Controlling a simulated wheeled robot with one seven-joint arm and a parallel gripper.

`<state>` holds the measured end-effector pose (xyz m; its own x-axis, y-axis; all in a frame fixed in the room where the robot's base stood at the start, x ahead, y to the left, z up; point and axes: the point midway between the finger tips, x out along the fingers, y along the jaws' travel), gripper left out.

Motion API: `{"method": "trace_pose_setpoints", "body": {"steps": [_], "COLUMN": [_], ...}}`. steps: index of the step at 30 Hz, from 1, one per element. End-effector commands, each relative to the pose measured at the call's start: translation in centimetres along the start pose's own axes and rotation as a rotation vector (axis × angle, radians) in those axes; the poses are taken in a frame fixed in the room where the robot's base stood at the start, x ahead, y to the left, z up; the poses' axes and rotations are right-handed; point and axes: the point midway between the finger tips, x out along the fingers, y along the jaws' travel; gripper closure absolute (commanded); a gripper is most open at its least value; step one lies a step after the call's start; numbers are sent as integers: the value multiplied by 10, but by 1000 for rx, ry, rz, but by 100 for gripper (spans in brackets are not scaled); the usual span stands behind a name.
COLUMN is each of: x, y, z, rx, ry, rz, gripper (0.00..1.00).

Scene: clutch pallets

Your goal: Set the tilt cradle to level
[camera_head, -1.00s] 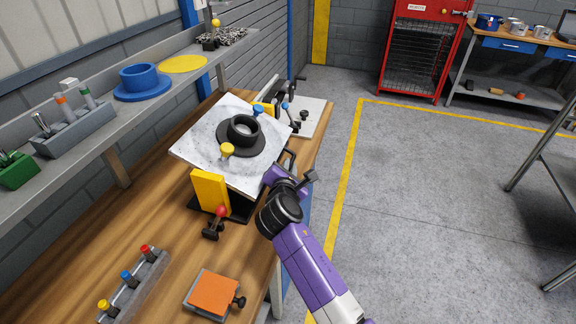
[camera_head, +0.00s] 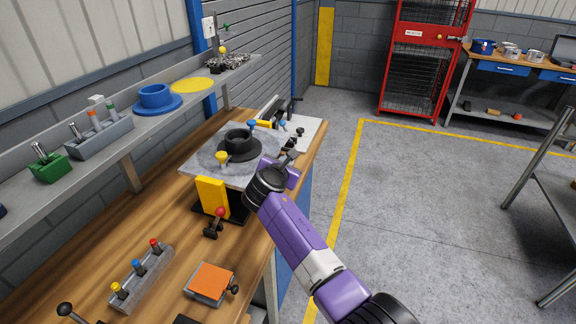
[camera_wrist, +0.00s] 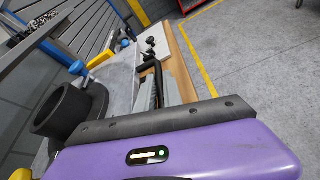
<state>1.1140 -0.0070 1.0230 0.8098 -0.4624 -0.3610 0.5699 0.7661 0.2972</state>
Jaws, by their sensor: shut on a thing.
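The tilt cradle's grey speckled plate (camera_head: 203,160) sits on the wooden bench between yellow uprights (camera_head: 212,196). It looks close to flat; I cannot tell if it is exactly level. A black flanged ring (camera_head: 238,141) rests on it, with a yellow knob (camera_head: 221,158) and a blue knob (camera_head: 252,125) at its rim. A red-knobbed lever (camera_head: 219,212) stands at the cradle's front. My gripper (camera_head: 289,150) is at the plate's right edge, shut on the cradle's black handle, which shows in the wrist view (camera_wrist: 149,66). My wrist hides part of that edge.
A rack with coloured knobs (camera_head: 140,277) and an orange-topped block (camera_head: 211,281) sit on the near bench. The shelf (camera_head: 131,150) at left holds a blue flanged part (camera_head: 155,97) and a green holder (camera_head: 48,168). The floor right of the bench is clear.

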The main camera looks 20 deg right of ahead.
Motion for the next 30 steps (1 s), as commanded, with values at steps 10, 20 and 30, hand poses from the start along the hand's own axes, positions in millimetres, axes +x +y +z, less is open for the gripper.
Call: {"method": "trace_pose_setpoints", "body": {"steps": [10, 20, 30], "x": [-1, -1, -1], "y": [2, 3, 3], "z": [6, 6, 5], "rx": [4, 5, 3], "ry": [-2, -3, -1], "rz": [0, 1, 1], "gripper": [100, 85, 68]}}
